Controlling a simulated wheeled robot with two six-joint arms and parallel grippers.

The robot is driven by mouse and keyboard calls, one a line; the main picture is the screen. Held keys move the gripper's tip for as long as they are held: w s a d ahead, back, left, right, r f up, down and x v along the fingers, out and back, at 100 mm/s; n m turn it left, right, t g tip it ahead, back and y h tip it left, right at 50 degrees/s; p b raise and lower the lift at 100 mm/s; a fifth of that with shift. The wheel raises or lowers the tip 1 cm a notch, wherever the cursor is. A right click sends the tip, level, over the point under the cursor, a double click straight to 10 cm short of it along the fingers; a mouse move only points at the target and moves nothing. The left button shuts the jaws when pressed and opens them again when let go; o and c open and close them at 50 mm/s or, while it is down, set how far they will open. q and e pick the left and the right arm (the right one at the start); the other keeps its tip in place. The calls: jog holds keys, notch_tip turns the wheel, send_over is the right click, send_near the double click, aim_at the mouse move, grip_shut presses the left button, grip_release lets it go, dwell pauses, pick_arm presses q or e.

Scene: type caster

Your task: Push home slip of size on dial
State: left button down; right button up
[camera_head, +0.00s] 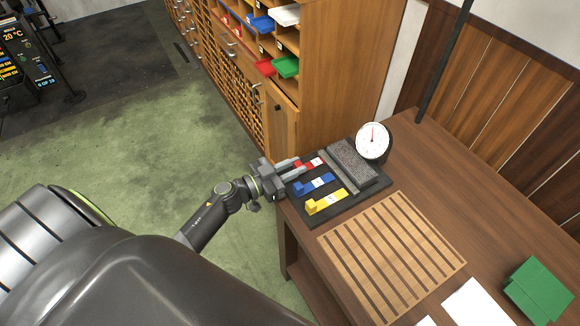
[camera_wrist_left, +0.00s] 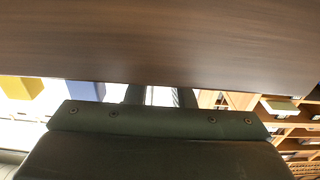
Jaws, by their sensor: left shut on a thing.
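A black tray (camera_head: 320,217) on the table holds red, blue and yellow slips with white labels. The red slip (camera_head: 314,162) is at the far end of the row, partly covered by my left gripper (camera_head: 299,168), which is shut on it. The blue slip (camera_head: 318,184) lies in the middle and the yellow slip (camera_head: 326,202) nearest. A round white dial (camera_head: 372,140) with a red needle stands behind a grey textured block (camera_head: 352,163). In the left wrist view, my fingers (camera_wrist_left: 161,96) have a pale thing between them. My right gripper is out of view.
A slatted wooden mat (camera_head: 392,252) lies right of the tray. White sheets (camera_head: 474,304) and a green folder (camera_head: 538,290) lie at the table's right. A wooden cabinet (camera_head: 325,70) with coloured bins stands behind.

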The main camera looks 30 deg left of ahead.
pick_arm(q)
jog(key=shift+x, duration=0.85)
jog(key=c, duration=1.6)
grip_release()
jog(key=o, duration=0.4)
jog(key=shift+w+d, duration=0.1)
jog(key=shift+w, duration=0.05)
jog(key=shift+c, duration=0.2)
jog(key=b+v, duration=0.3)
jog(key=v, duration=1.4)
jog(key=shift+a, duration=0.25)
